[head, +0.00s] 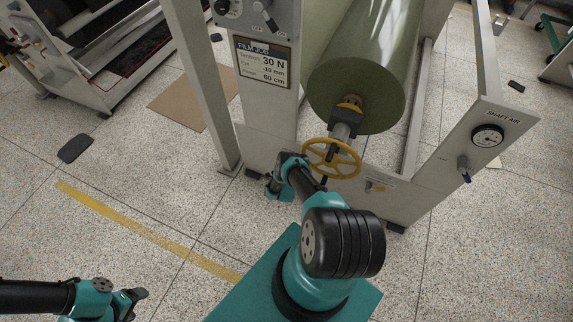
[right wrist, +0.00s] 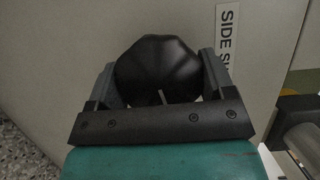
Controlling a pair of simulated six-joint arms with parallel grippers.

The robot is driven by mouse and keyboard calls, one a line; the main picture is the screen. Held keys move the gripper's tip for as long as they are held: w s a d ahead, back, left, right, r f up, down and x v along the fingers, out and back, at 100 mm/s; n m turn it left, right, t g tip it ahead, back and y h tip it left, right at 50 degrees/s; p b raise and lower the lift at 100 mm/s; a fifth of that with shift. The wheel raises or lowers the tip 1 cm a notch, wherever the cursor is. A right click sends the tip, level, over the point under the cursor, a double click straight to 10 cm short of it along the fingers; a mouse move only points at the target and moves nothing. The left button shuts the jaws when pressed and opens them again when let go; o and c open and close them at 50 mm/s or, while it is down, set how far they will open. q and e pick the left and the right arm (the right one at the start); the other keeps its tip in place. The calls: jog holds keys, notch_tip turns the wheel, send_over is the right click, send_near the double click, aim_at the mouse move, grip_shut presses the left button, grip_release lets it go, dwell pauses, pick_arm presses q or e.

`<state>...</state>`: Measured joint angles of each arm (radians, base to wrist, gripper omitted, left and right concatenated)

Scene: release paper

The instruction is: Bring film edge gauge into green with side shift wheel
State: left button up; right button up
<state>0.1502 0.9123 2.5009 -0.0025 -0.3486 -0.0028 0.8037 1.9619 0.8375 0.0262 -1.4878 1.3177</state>
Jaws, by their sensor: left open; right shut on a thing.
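The side shift wheel (right wrist: 160,68) is a black lobed knob on a pale panel in the right wrist view. A partly cut-off label (right wrist: 228,45) reading "SIDE S" is beside it. My right gripper (right wrist: 157,82) is shut on the knob, one finger on each side. In the head view my right arm reaches the machine's front post, and its wrist hides the knob. My left gripper (head: 138,295) is open and empty, low over the floor at the lower left. The film edge gauge cannot be made out in either view.
A large green film roll (head: 357,75) sits behind a yellow handwheel (head: 332,157), close right of my right wrist. A job sign (head: 263,62) reads 30 N, -10 mm, 60 cm. A round SHAFT AIR dial (head: 488,136) is on the right frame.

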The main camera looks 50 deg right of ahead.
jog(key=shift+m+t+h, duration=0.3)
jog(key=shift+m+h, duration=0.3)
jog(key=shift+m, duration=1.3)
jog(key=o, duration=0.9)
